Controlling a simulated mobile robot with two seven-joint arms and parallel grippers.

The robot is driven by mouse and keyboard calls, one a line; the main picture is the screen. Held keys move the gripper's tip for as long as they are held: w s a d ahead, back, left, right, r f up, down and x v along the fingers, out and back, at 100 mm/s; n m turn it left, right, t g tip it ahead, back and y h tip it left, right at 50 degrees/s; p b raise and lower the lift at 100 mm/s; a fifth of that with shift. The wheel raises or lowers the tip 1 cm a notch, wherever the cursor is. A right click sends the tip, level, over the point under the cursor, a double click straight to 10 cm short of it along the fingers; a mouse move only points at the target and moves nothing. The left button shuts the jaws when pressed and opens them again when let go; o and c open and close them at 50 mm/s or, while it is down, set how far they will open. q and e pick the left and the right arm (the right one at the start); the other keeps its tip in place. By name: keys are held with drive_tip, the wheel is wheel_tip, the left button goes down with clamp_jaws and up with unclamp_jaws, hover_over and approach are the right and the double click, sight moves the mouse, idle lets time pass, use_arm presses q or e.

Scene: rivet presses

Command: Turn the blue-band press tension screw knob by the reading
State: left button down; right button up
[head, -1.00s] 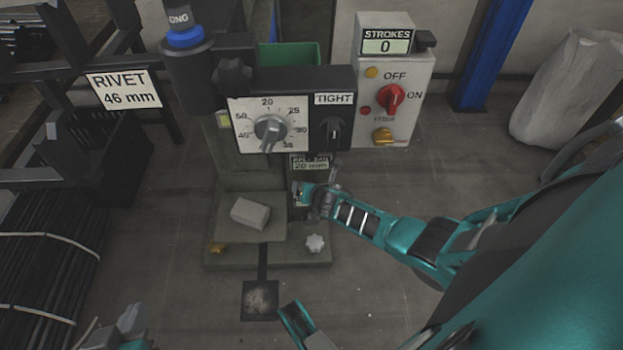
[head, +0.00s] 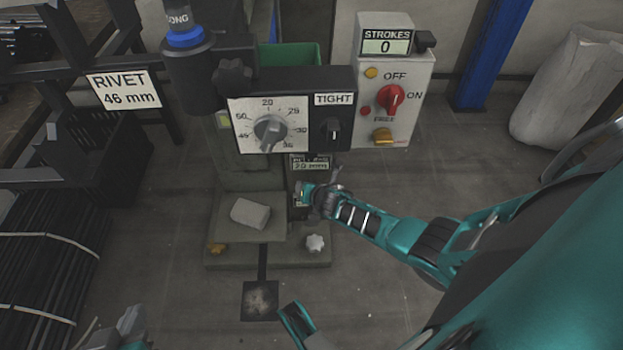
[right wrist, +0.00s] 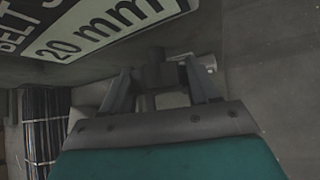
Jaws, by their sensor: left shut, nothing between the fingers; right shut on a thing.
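The press with the blue band (head: 185,37) stands at centre left in the head view. Its belt plate (head: 310,162) reads 20 mm; it also shows large in the right wrist view (right wrist: 95,30). My right gripper (head: 305,196) is just below that plate. In the right wrist view its fingers (right wrist: 160,88) are shut on a dark knob, apparently the tension screw knob (right wrist: 158,68). The knob is mostly hidden by the gripper in the head view. My left gripper (head: 132,320) is at the bottom left, partly cut off, shut and empty, away from the press.
A white dial with a grey pointer knob (head: 270,130) is above the right gripper, beside a TIGHT switch (head: 333,130). A control box (head: 395,85) shows strokes 0. A rivet sign (head: 125,90) reads 46 mm. A grey block (head: 250,213) lies on the press base.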

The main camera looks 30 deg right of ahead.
drive_tip(key=m+t+y, duration=0.2)
drive_tip(key=shift+s+f+y, duration=0.1)
drive_tip(key=shift+y, duration=0.2)
drive_tip(key=shift+m+t+y, duration=0.3)
drive_tip(key=shift+t+y, duration=0.2)
drive_tip(key=shift+t, duration=0.1)
idle(0.3)
drive_tip(key=o, duration=1)
drive_tip(key=shift+d, duration=0.1)
drive_tip(key=shift+c, duration=0.2)
